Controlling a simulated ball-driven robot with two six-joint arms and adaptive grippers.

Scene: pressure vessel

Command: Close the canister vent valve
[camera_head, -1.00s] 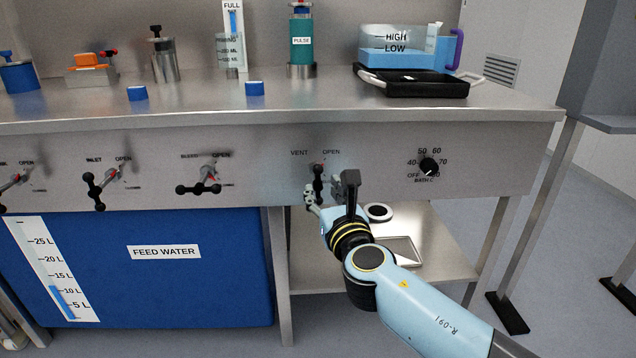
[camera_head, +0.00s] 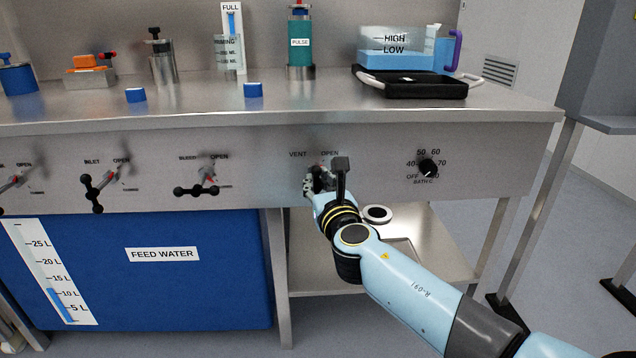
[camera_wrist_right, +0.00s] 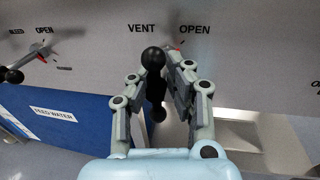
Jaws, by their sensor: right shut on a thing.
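The vent valve is on the front panel under the VENT and OPEN labels. Its black handle with ball ends (camera_wrist_right: 153,60) shows in the right wrist view, standing roughly upright between my fingers. My right gripper (camera_head: 318,182) is at this handle in the head view and hides most of it. In the wrist view my right gripper (camera_wrist_right: 157,72) has one finger on each side of the handle and is shut on it. A small red mark shows near the top of the valve, by the fingertips. My left gripper is in neither view.
The inlet valve (camera_head: 97,189) and bleed valve (camera_head: 200,186) are to the left on the same panel. A black bath dial (camera_head: 428,168) is to the right. The blue feed water tank (camera_head: 190,290) is below left, and a lower shelf (camera_head: 440,262) lies under the arm.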

